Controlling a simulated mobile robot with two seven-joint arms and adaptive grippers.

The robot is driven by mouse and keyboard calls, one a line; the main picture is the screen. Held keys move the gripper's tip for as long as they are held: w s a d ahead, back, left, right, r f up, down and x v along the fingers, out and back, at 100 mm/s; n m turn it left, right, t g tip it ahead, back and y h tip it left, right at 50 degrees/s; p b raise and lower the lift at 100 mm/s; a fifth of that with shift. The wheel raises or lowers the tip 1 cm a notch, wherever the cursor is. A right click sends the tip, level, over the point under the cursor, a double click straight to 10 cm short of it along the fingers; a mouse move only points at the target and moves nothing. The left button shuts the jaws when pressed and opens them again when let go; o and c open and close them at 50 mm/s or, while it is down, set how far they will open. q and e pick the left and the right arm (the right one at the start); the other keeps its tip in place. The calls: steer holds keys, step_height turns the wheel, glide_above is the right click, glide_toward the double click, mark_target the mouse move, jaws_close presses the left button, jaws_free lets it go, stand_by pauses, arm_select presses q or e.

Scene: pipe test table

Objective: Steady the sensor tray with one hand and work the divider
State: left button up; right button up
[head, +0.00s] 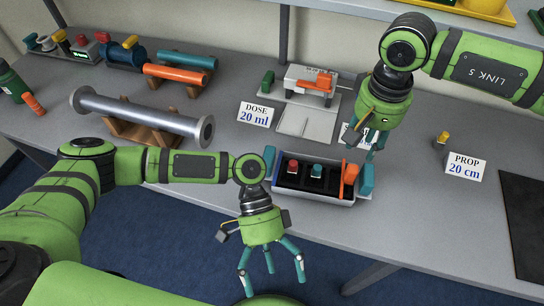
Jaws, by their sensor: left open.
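The sensor tray (312,199) sits near the table's front edge, with a dark inside and teal handles at its left (269,157) and right (366,180) ends. A red-topped sensor (293,167) and a teal-topped one (316,171) stand in it. An orange piece, seemingly the divider (350,174), is upright at the tray's right end. My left gripper (271,272) is open and empty, in front of the tray and beyond the table edge. My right gripper (377,143) points down just above and behind the right handle; its fingers are partly hidden, and I cannot tell their opening.
A white device with an orange lever (312,82) stands behind the tray, beside a "DOSE 20 ml" card (258,115). A grey flanged pipe (142,115) lies on wooden cradles at left. A "PROP 20 cm" card (466,166) and dark mat (522,222) are at right.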

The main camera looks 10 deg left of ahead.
mark_target(271, 156)
arm_select(q)
steer(key=w+a+r+m, duration=0.1)
steer(key=w+a+r, duration=0.15)
steer(key=r, duration=0.35)
steer(key=w+m+t+y, duration=0.1)
steer(key=w+t, duration=0.1)
steer(key=w, duration=0.2)
steer(key=w+d+m+t+y, duration=0.1)
steer(key=w+m+t, duration=0.1)
steer(key=w, duration=0.2)
steer(key=w+d+m+t+y, duration=0.1)
steer(key=w+t, duration=0.1)
steer(key=w, duration=0.2)
steer(key=shift+r+m, duration=0.25)
steer(key=shift+m, duration=0.15)
steer(key=w+a+t, duration=0.1)
steer(key=w, duration=0.2)
steer(key=w+a+t+y, duration=0.1)
steer(key=w+a, duration=0.1)
steer(key=w, duration=0.2)
steer(key=w+a+t+y, duration=0.1)
steer(key=w+a+t, duration=0.1)
steer(key=w, duration=0.1)
steer(key=shift+w+a+r+n, duration=0.1)
steer(key=shift+w+r+n, duration=0.05)
steer(key=shift+r+n, duration=0.25)
steer(key=shift+w+a+f+y, duration=0.15)
steer(key=shift+f+y, duration=0.15)
steer(key=shift+f, duration=3.2)
